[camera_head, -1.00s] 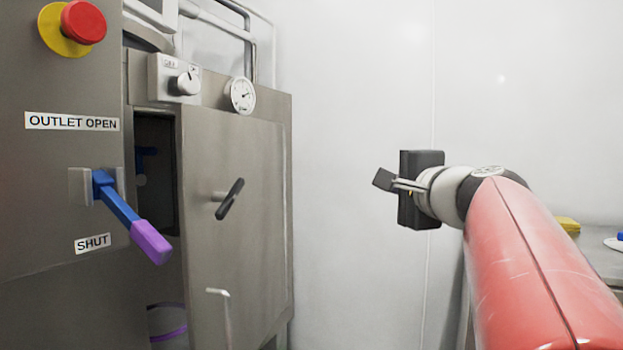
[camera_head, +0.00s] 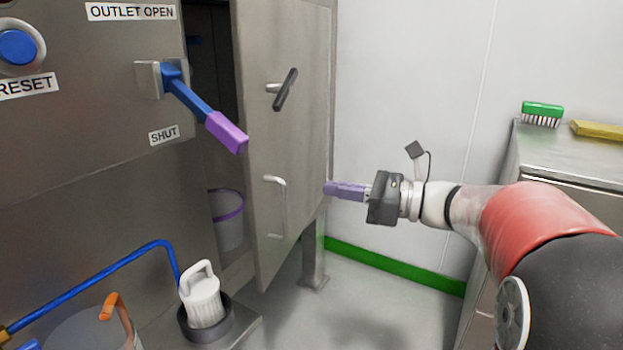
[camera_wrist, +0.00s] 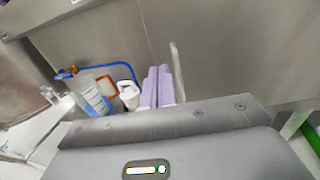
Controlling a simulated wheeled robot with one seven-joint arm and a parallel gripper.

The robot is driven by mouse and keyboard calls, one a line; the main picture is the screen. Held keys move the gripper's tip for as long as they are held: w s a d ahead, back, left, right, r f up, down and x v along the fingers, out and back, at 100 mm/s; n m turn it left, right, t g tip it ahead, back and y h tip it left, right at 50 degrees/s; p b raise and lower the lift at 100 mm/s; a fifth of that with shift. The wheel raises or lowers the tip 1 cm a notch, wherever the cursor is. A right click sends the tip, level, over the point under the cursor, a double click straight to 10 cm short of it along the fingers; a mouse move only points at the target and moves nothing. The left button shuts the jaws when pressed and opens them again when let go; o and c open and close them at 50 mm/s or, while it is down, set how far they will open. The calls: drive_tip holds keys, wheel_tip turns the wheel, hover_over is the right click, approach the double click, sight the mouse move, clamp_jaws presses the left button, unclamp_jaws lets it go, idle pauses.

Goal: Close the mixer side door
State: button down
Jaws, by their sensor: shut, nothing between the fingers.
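The mixer side door (camera_head: 300,150) is a grey steel panel standing ajar, with a dark gap along its left edge. It carries a black turn handle (camera_head: 285,90) and a pale bar handle (camera_head: 279,207) lower down. My gripper (camera_head: 330,187) has purple fingers, shut and empty, at the right edge of the door. I cannot tell whether the fingertips touch the door. In the wrist view the closed fingers (camera_wrist: 158,86) point toward grey steel, with a pale bar just right of them.
A blue outlet lever with a purple grip (camera_head: 228,132) sticks out left of the door. A white scrub brush (camera_head: 202,300) stands in a dark cup below. A purple-rimmed bucket (camera_head: 228,220) shows inside the gap. A steel counter (camera_head: 575,155) stands at right.

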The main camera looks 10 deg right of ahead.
sight(258, 177)
drive_tip(key=b+x, duration=0.1)
drive_tip(key=x, duration=1.1)
drive_tip(key=shift+w+a, duration=0.2)
drive_tip(key=shift+a, duration=0.05)
drive_tip(key=shift+w+a, duration=0.1)
